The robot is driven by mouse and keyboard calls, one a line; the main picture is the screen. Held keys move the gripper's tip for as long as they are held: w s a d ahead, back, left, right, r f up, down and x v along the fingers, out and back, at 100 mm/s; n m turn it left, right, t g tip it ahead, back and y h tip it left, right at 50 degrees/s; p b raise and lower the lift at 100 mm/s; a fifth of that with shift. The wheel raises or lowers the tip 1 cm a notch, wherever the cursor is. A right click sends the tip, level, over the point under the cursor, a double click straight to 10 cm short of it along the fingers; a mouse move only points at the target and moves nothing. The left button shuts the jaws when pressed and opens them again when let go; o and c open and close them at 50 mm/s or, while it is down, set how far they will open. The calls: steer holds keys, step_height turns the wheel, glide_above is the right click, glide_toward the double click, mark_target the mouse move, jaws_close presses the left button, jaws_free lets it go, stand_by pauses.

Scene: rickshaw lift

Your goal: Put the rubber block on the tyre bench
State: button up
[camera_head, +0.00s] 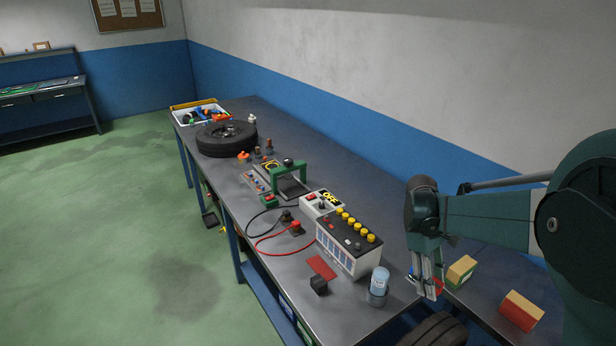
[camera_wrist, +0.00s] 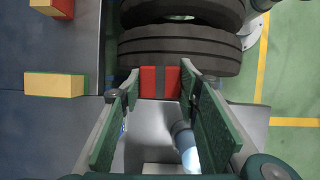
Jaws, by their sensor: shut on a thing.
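In the head view only a little red shows at the fingers. A small black block (camera_head: 318,285) lies on the dark grey bench (camera_head: 345,320), beside a flat red pad (camera_head: 321,267). I cannot tell which is the rubber block. A black tyre (camera_head: 226,138) lies at the bench's far end.
A yellow-topped green block (camera_head: 461,272) and a yellow-topped red block (camera_head: 521,310) sit on the surface at right. The jar (camera_head: 378,286) and a battery-like box (camera_head: 348,245) stand near my gripper. Tyres (camera_wrist: 180,48) stand below, beyond the fingertips.

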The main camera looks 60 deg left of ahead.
steer(key=s+a+f+n+t+y+b, duration=0.1)
steer(key=s+a+n+t, duration=0.1)
steer(key=s+a+n, duration=0.4)
steer(key=s+a+f+n+t+y+b, duration=0.1)
steer(key=s+a+n, duration=0.6)
steer(key=s, duration=0.9)
steer(key=shift+a+f+t+y+b, duration=0.25)
steer(key=shift+a+t+y+b, duration=0.2)
steer(key=shift+a, duration=1.1)
steer(key=shift+f, duration=0.1)
steer(key=shift+f+b, duration=0.3)
steer(key=shift+f, duration=2.75)
steer(key=shift+f, duration=0.15)
steer(key=shift+f, duration=1.7)
steer(key=shift+f+b, duration=0.2)
steer(key=shift+b, duration=0.1)
